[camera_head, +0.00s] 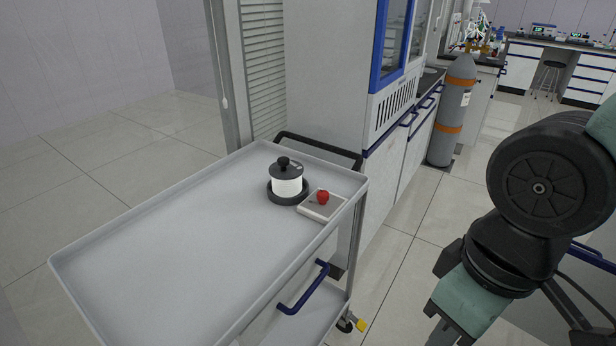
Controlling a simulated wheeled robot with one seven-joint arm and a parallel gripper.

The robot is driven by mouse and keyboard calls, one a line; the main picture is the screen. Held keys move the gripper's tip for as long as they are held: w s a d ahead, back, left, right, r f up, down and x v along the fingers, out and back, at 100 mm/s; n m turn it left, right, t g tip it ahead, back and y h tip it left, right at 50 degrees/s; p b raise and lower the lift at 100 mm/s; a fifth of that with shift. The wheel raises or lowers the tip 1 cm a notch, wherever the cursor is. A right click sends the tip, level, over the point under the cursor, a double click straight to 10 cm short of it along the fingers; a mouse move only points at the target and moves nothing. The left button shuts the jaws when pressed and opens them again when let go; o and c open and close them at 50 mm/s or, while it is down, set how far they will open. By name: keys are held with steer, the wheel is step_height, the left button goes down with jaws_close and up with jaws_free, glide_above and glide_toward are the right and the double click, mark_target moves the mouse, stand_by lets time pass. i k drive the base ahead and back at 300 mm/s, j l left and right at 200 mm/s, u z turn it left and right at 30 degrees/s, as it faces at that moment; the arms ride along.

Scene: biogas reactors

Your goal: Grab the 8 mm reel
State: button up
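A reel (287,187) with white winding between black flanges and a black knob on top stands upright on the grey trolley top (170,240), near its far right corner. No size marking can be read on it. My arm is at the right of the view, well apart from the reel and beyond the trolley's right edge. The end of my arm runs down out of the bottom of the picture, so my gripper's fingertips are not visible.
A small white device (312,211) with a red round object (322,197) sits right beside the reel. The trolley has a raised rim, a black push handle (345,158) and a blue side handle (304,287). A grey gas cylinder (452,110) stands behind. The trolley's near left is clear.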

mark_target(286, 175)
steer(key=i, duration=0.2)
steer(key=i+l+u, duration=0.1)
steer(key=i+u, duration=0.3)
steer(key=i+l+u, duration=0.2)
steer(key=i+u, duration=0.25)
steer(key=i+l+u, duration=0.2)
steer(key=u, duration=0.2)
steer(key=l, duration=0.1)
